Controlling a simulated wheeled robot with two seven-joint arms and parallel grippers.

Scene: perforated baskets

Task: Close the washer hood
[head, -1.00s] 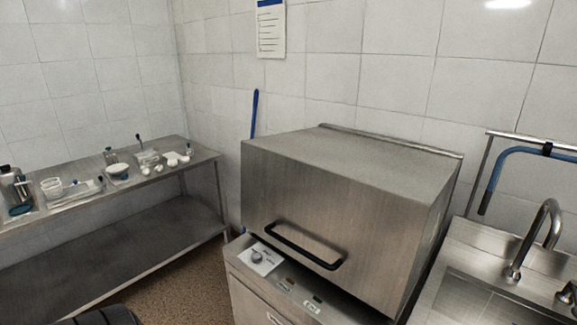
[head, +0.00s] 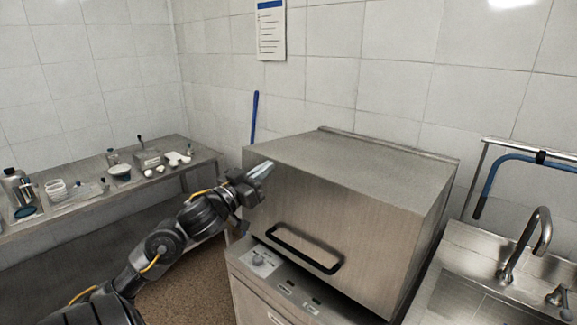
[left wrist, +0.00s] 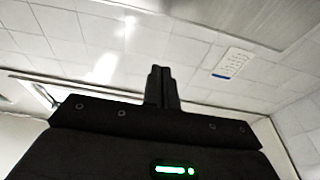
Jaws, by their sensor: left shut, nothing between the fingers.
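The washer hood (head: 345,195) is a large brushed-steel box with a black bar handle (head: 303,250) low on its front face. It sits above the washer base (head: 265,285), with a dark gap showing between the hood's lower edge and the base. My left gripper (head: 262,170) is shut and empty, in front of the hood's upper left front corner. I cannot tell whether it touches the hood. In the left wrist view its closed fingers (left wrist: 162,86) point up toward the ceiling and wall. My right gripper is not in view.
A steel table (head: 90,195) with bottles and small dishes stands at the left. A steel sink (head: 470,285) with a faucet (head: 530,240) and a blue hose (head: 500,170) stands close on the right. A paper sheet (head: 271,30) hangs on the tiled wall.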

